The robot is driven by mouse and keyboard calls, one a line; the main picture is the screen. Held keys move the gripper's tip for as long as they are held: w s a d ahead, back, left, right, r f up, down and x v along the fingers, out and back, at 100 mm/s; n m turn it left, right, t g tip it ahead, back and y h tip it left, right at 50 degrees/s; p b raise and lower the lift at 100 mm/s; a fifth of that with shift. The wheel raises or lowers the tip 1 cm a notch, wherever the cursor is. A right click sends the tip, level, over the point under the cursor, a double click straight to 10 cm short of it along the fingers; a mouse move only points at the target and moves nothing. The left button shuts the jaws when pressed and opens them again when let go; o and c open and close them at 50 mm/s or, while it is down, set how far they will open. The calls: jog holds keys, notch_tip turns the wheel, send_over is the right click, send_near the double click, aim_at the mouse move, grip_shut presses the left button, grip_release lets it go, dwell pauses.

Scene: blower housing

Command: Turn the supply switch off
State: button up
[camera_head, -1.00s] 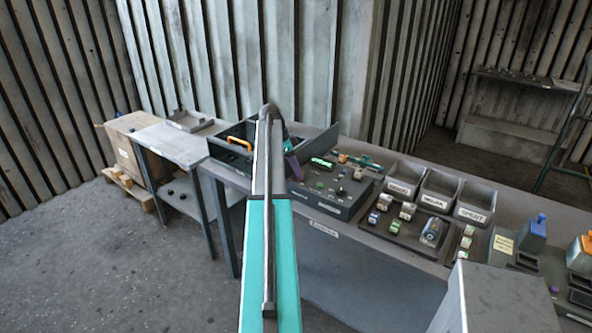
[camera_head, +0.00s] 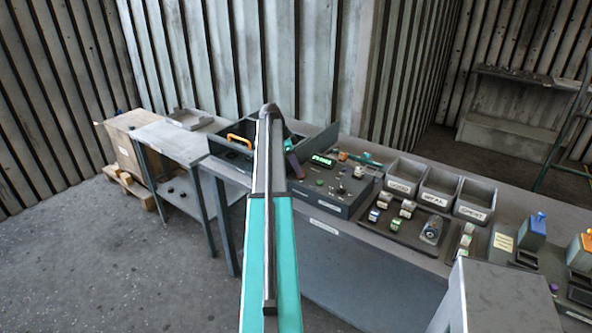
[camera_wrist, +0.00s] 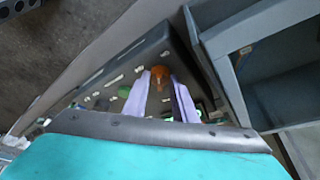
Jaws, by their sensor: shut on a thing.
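The grey control panel (camera_head: 345,192) stands on the bench with a lit green display (camera_head: 322,160), small knobs and lamps. My gripper (camera_head: 296,172) reaches down at the panel's left end, beside the open case. In the wrist view its two lavender fingers (camera_wrist: 160,92) stand on either side of an orange knob (camera_wrist: 160,74) on the panel and are shut on it. This knob looks like the supply switch, but I cannot read a label. My arm and gripper hide it in the head view.
Right of the panel are a tray (camera_head: 402,228) with small blocks and several labelled grey bins (camera_head: 438,188). A lower side table (camera_head: 172,140) stands to the left.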

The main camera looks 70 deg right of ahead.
jog(key=shift+s+f+n, duration=0.1)
jog(key=shift+s+n, duration=0.15)
jog(key=shift+n, duration=0.05)
jog(key=n+t+h+b, duration=0.1)
jog(key=n+b, duration=0.1)
jog(key=n, duration=0.1)
jog(key=shift+s, duration=0.15)
jog(key=n+b, duration=0.1)
jog(key=n, duration=0.1)
jog(key=n+t+h, duration=0.1)
jog(key=n, duration=0.2)
jog(key=shift+s+r+t+b, duration=0.15)
jog(key=shift+r+t+b, duration=0.05)
jog(key=shift+t+b, duration=0.15)
jog(key=n+t, duration=0.1)
jog(key=n, duration=0.3)
jog(key=shift+t, duration=0.25)
jog(key=n+t, duration=0.2)
jog(key=n, duration=0.2)
jog(key=shift+n+b, duration=0.35)
jog(key=shift+n, duration=0.05)
